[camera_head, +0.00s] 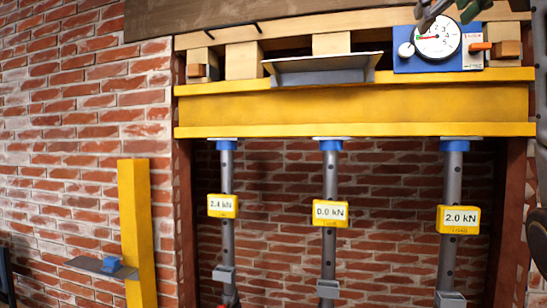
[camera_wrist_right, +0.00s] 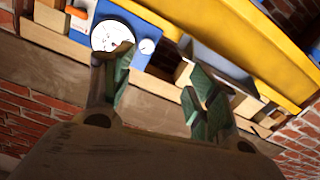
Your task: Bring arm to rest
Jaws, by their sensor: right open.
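My right gripper (camera_head: 450,9) shows at the top right of the head view, cut off by the top edge. It is in front of the blue gauge unit (camera_head: 403,63) with a round white dial (camera_head: 438,42). In the right wrist view the gripper (camera_wrist_right: 160,88) has its two green-padded fingers apart with nothing between them. The blue gauge unit also shows there (camera_wrist_right: 137,55), beyond the left finger. I cannot tell whether a finger touches the dial. My left gripper is not in view.
A yellow beam (camera_head: 350,105) spans the opening on three grey props with yellow load displays reading 2.4, 0.0 and 2.0 kN. A grey tray-like plate (camera_head: 322,66) and wooden blocks (camera_head: 243,61) sit above the beam. A yellow post (camera_head: 138,225) with a shelf stands left.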

